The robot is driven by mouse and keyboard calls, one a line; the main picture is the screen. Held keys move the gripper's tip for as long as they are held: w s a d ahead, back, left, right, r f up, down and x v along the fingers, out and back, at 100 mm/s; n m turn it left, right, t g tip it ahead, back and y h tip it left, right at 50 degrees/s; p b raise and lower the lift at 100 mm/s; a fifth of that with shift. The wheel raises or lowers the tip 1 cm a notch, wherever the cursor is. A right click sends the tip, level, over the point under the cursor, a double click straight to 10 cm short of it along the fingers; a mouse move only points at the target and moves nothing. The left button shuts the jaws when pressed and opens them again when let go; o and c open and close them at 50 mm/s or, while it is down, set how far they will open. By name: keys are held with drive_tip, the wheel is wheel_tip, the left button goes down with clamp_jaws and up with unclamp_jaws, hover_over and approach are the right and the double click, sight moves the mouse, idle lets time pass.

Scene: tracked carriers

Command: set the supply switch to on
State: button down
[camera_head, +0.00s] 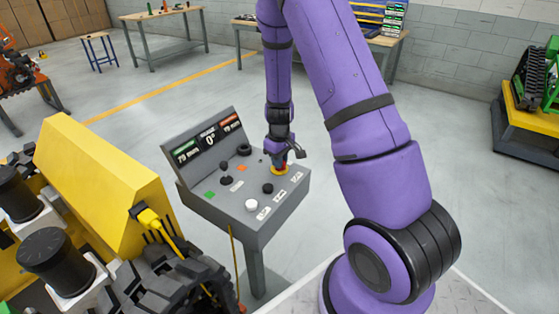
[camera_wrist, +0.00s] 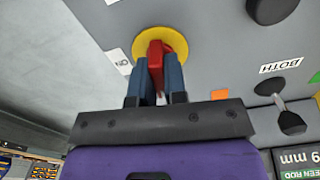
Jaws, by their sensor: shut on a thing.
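The supply switch is a red handle (camera_wrist: 155,58) on a round yellow plate (camera_wrist: 152,44) on the grey control console. In the head view the yellow plate (camera_head: 280,170) sits near the console's far right edge, with the red handle mostly hidden by my gripper. My gripper (camera_wrist: 156,68) has its two blue fingers closed on either side of the red handle. In the head view my gripper (camera_head: 281,158) points down onto the switch. A white label reading "ON" (camera_wrist: 118,61) lies beside the yellow plate in the wrist view.
The console (camera_head: 225,205) also carries a joystick (camera_head: 225,172), black knobs, a white button (camera_head: 251,205) and a display (camera_head: 211,138). A yellow tracked machine (camera_head: 105,165) stands close at the left. Open floor lies behind the console.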

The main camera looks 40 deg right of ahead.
drive_tip(key=m, duration=1.2)
drive_tip(key=shift+m, duration=2.1)
drive_tip(key=shift+w, duration=0.1)
drive_tip(key=c, duration=1.2)
unclamp_jaws()
drive_tip(key=shift+o, duration=0.2)
wheel_tip(320, 180, up, 11)
